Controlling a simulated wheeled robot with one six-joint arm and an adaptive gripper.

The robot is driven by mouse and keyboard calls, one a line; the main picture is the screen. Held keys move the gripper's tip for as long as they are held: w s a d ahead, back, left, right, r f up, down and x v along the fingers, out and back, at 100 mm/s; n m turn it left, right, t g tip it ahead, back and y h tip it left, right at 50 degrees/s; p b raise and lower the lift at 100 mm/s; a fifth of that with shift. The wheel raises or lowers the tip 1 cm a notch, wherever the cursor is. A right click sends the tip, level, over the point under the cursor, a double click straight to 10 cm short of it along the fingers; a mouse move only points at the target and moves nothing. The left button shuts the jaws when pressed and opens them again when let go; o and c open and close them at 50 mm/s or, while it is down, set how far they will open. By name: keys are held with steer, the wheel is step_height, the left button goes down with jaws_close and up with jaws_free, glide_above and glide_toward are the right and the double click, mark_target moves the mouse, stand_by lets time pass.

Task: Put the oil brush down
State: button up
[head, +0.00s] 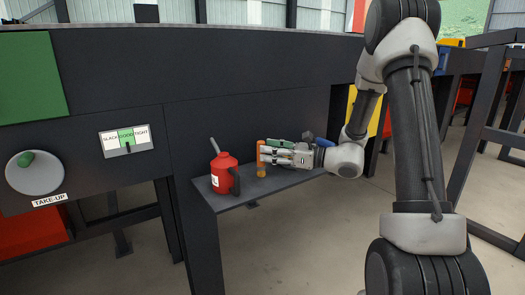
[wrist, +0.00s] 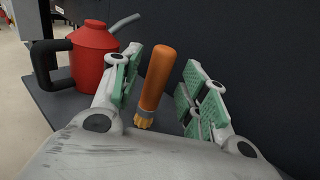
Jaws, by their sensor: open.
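The oil brush (head: 261,159) has an orange handle and stands nearly upright on the grey shelf (head: 232,203). In the wrist view the brush (wrist: 155,78) shows its orange handle, with tan bristles at its lower end, between my fingers. My gripper (wrist: 160,85) is open around the brush, with green finger pads on both sides and visible gaps beside the handle. In the head view my gripper (head: 268,152) reaches in from the right at the brush.
A red oil can (head: 223,173) with a grey spout and black handle stands left of the brush on the shelf. A dark machine wall rises behind. A take-up knob (head: 35,172) and gauge (head: 127,140) are on the panel at left.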

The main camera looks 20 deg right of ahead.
steer(key=v, duration=0.8)
steer(key=shift+s+d, duration=0.2)
steer(key=shift+s, duration=0.05)
steer(key=s+a+r+n+g+h, duration=0.1)
steer(key=s+a+n+g+h, duration=0.2)
steer(key=s+n+g, duration=0.5)
steer(key=s+a+r+n+g+h, duration=0.1)
steer(key=s+a+n+g+h, duration=0.15)
steer(key=s+n, duration=0.7)
steer(key=s+d+r+n+t+h, duration=0.4)
steer(key=s+d+n+h, duration=0.3)
steer(key=s+d+h, duration=0.2)
steer(key=d+r, duration=0.1)
steer(key=d, duration=0.1)
steer(key=shift+d+r+n, duration=0.15)
steer(key=shift+d+n, duration=0.1)
steer(key=shift+n, duration=0.1)
